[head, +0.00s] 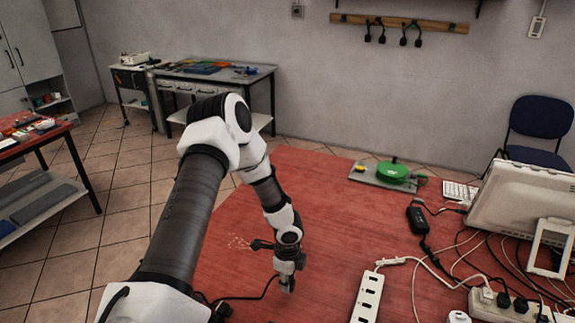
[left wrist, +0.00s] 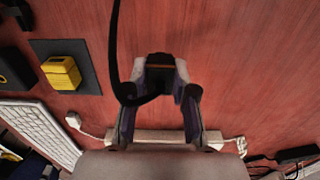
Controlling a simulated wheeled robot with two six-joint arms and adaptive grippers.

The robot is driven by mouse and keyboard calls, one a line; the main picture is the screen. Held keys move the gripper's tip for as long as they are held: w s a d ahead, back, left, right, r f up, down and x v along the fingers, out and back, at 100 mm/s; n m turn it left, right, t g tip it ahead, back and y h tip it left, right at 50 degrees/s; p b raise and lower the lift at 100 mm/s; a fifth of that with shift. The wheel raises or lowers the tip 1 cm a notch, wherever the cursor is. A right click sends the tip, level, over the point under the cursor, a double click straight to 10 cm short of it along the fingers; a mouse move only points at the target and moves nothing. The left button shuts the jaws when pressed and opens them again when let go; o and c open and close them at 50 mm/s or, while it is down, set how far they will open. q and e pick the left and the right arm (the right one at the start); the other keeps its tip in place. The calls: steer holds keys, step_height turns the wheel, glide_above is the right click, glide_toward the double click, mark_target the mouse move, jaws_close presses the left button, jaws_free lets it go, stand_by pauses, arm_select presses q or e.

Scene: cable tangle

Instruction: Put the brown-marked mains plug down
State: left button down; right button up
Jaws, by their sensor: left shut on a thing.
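My left gripper (head: 287,284) points down over the red tabletop, left of the white power strip (head: 368,297). In the left wrist view the gripper (left wrist: 160,80) is shut on the black mains plug (left wrist: 160,88), which has a brown band across it. A black cable (left wrist: 114,45) loops from the plug. In the head view the plug is mostly hidden by the gripper, and a black cable (head: 250,298) runs to the left from it. I cannot tell whether the plug touches the table. My right gripper is not in view.
The red table (head: 330,200) is clear around the gripper. To the right are a black power brick (head: 417,220), tangled cables, a monitor (head: 520,200), a keyboard (head: 460,191) and a second power strip (head: 490,306). A green round device (head: 393,171) sits at the back.

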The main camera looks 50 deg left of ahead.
arm_select(q)
steer(key=shift+f, duration=1.2)
steer(key=c, duration=0.9)
jaws_free()
steer(key=shift+f, duration=0.1)
steer(key=shift+c, duration=0.2)
step_height(320, 180, up, 12)
steer(key=shift+r, duration=0.2)
steer(key=shift+s, duration=0.1)
